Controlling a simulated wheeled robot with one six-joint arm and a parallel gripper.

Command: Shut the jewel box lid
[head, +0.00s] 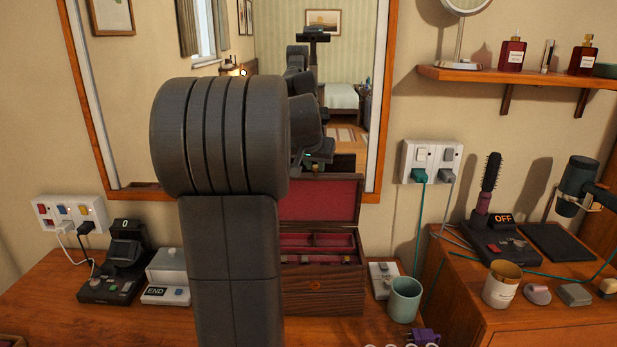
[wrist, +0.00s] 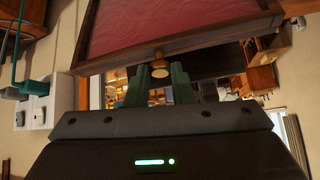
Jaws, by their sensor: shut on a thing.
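The wooden jewel box (head: 322,288) stands on the dresser below the mirror, partly behind my arm. Its lid (head: 320,200) is raised, leaning back near upright, with its red lining facing me. Red-lined compartments show in the open box. In the wrist view the lid's red lining (wrist: 175,22) and wooden edge fill the top. A small brass knob (wrist: 158,64) on that edge sits between the green fingers of my gripper (wrist: 159,74), which is shut on it. My arm hides the box's left side and much of the gripper in the head view.
A green cup (head: 404,299) and a white switch block (head: 383,279) stand close to the box's right. A white END device (head: 167,290) and a black device (head: 118,275) stand left. The mirror (head: 353,130) is behind. A purple plug (head: 424,337) lies at the front.

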